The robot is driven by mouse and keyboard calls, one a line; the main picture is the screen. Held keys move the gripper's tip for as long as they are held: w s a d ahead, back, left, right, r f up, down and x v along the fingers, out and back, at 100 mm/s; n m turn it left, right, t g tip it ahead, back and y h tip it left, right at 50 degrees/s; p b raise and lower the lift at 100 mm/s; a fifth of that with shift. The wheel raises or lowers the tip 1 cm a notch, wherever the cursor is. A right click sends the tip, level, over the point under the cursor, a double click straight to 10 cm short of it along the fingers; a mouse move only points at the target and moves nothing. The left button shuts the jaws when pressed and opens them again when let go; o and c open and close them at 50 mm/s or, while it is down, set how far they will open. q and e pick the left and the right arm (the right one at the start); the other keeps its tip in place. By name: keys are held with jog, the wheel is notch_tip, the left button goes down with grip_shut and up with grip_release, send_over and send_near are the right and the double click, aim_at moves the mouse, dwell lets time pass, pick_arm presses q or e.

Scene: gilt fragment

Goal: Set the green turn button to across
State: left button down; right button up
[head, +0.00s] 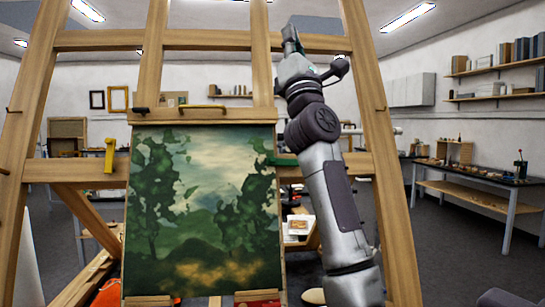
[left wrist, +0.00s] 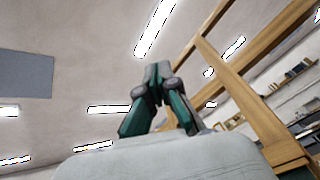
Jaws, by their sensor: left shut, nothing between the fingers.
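The green turn button (head: 283,161) is a small dark green bar at the right edge of the painting (head: 203,215), on the easel's crossbar. It looks roughly level, and my left arm stands close to its right end, so its full outline is hard to tell. My left gripper (head: 289,34) is raised high in front of the easel's upper bar, well above the green button and apart from it. In the left wrist view my left gripper (left wrist: 157,75) is shut and empty, pointing up toward the ceiling. My right gripper is in neither view.
The wooden easel (head: 367,100) fills the middle. A yellow turn button (head: 109,155) stands upright left of the painting. A workbench (head: 475,186) and shelves are behind at right.

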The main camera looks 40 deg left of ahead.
pick_arm(q)
jog(key=w+f+m+t+h, duration=0.65)
jog(key=m+h, duration=0.25)
jog(key=m, duration=0.6)
jog(key=m+g+y+p, duration=0.1)
jog(key=m+g+p, duration=0.3)
jog(key=m+g, duration=0.7)
send_over(283, 162)
jog(key=s+a, duration=0.2)
jog(key=s, duration=0.4)
notch_tip(283, 162, down, 14)
jog(key=n+g, duration=0.3)
jog(key=f, duration=0.1)
jog(key=d+f, duration=0.1)
jog(key=f, duration=0.1)
jog(key=w+d+f+p, duration=0.1)
jog(key=shift+w+d+f, duration=0.1)
jog(key=shift+d+f, duration=0.05)
jog(key=shift+d, duration=0.05)
